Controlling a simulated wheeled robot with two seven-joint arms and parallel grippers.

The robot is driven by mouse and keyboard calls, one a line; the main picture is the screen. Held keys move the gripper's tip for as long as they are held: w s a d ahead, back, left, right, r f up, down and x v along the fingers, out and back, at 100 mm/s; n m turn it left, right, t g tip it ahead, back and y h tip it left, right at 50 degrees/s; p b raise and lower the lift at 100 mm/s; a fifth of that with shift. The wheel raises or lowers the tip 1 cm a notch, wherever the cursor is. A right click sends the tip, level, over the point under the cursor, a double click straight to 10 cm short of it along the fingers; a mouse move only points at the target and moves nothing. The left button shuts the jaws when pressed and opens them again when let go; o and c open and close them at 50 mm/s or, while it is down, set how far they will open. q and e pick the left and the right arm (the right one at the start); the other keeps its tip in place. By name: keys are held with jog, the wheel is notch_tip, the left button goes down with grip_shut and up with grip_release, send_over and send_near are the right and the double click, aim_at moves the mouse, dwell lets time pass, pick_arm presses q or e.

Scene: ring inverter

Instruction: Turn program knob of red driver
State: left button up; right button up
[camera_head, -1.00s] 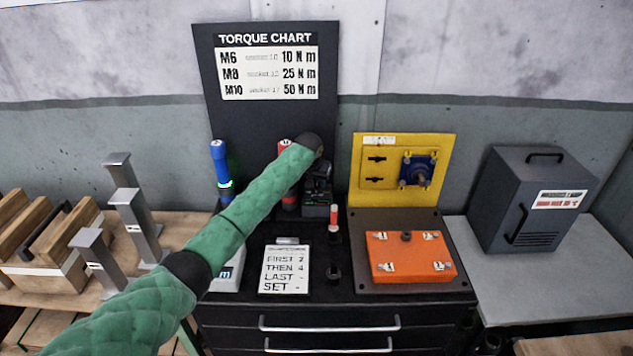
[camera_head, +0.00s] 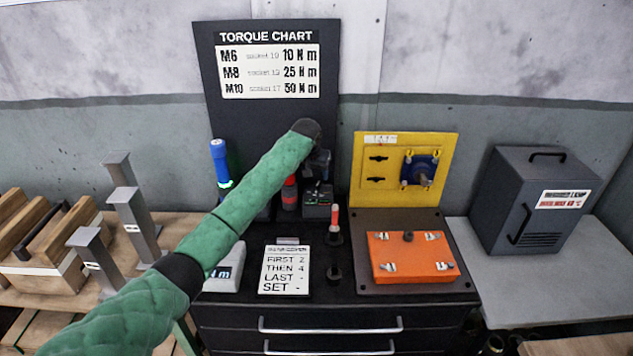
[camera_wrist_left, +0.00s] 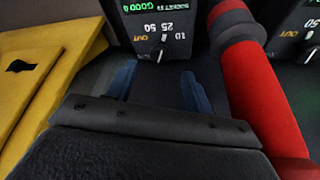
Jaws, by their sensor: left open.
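The red driver (camera_head: 289,195) stands upright at the back of the black cabinet, its upper part hidden behind my left arm. In the left wrist view, the red driver (camera_wrist_left: 262,100) is beside my fingers on the right. A black box (camera_head: 317,206) sits just right of the driver. Its program knob (camera_wrist_left: 158,52), with a white pointer and marks 10, 25, 50 and OUT, shows upside down in the wrist view. My left gripper (camera_wrist_left: 160,88) is open, its blue fingertips either side of the knob's line but apparently short of it. The right gripper is not in view.
A blue driver (camera_head: 220,165) stands to the left. A second marked box (camera_wrist_left: 300,30) is past the red driver. A yellow panel (camera_head: 370,200) and orange box (camera_head: 412,258) are to the right. A small red-handled tool (camera_head: 334,220) stands in front.

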pick_arm(q)
jog(key=shift+v, duration=1.2)
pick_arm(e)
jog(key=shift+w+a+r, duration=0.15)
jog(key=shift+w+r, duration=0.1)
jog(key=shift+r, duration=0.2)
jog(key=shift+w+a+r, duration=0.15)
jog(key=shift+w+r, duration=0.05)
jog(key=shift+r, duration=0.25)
